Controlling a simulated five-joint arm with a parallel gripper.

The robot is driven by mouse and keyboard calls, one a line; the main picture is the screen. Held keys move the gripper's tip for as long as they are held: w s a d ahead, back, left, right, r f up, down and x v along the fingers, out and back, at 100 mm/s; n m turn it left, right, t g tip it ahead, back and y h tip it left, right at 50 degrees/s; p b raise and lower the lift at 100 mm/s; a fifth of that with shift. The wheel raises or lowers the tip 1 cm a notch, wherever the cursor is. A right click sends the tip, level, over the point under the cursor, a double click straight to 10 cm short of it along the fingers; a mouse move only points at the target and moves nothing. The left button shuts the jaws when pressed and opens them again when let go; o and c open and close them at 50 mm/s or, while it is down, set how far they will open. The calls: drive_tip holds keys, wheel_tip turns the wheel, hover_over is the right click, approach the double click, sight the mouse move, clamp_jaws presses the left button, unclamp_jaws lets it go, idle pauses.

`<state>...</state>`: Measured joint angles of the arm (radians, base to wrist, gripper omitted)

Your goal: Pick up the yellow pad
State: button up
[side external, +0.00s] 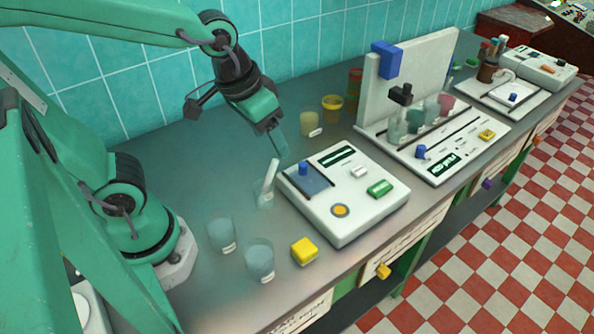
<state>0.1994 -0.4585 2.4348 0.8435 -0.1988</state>
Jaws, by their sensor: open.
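The yellow pad (304,251) is a small yellow block with a pale base. It lies on the grey counter in front of the white device with the round orange button, near the counter's front edge. My gripper (278,143) is high above and behind it, pointing down over the counter behind the white device. It is open, with nothing visible in it, and well apart from the pad. The gap between its fingers is hard to see from this side.
Glass beakers (259,261) (220,233) stand left of the pad, with another glass holding a white stick (265,190) behind. The white device (343,212) stands right of it. A larger white apparatus (436,140) stands further right. The tiled wall (290,50) bounds the back.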

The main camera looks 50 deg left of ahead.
drive_tip(key=w+d+f+g, duration=0.1)
drive_tip(key=d+f+g, duration=0.1)
drive_tip(key=d+f, duration=0.35)
drive_tip(key=g, duration=0.1)
approach(306, 246)
drive_tip(key=shift+w, duration=0.45)
drive_tip(key=shift+s+d+f+g+y, duration=0.15)
drive_tip(key=shift+d+f+g+y, duration=0.15)
drive_tip(key=shift+f, duration=1.45)
drive_tip(key=shift+f, duration=2.6)
drive_tip(key=shift+c, duration=0.4)
drive_tip(key=c, duration=1)
